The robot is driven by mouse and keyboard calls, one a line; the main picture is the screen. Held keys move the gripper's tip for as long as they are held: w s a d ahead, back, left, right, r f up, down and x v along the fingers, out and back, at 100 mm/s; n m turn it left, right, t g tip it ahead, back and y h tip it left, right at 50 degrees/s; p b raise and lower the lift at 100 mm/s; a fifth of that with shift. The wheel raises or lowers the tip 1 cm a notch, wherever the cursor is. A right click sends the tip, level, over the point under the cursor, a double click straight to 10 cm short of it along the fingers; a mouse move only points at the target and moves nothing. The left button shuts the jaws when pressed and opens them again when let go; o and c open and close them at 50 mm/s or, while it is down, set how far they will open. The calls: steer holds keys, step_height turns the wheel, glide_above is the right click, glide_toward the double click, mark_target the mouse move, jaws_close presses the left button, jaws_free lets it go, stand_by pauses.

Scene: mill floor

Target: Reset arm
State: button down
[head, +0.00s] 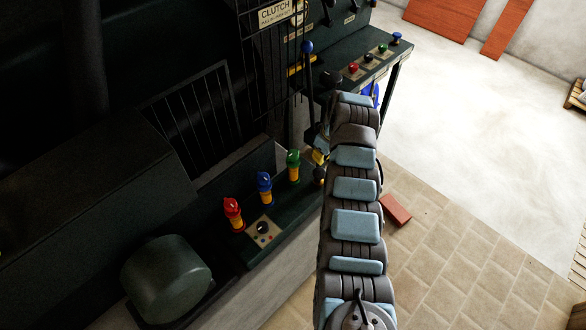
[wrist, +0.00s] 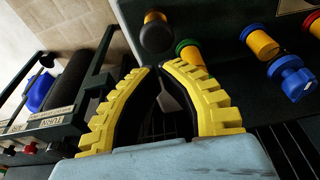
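My gripper (wrist: 157,68) has ribbed yellow fingers with dark inner pads. In the wrist view its fingertips come together with nothing seen between them. Just beyond the tips is a black round knob (wrist: 157,38) on a yellow collar; I cannot tell whether they touch. A green knob (wrist: 187,48) is to its right. In the head view my arm reaches up from the bottom edge to the machine's side. A little yellow of my gripper (head: 320,157) shows left of the arm, beside the ledge's end; the rest is hidden.
Red (head: 233,212), blue (head: 264,187) and green (head: 293,165) knobs stand along the dark machine ledge. A console (head: 372,62) with coloured buttons and a blue-knobbed lever (head: 307,48) rise beyond. A red brick (head: 396,209) lies on the tiled floor, right of my arm.

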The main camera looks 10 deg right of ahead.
steer(key=shift+r, duration=0.85)
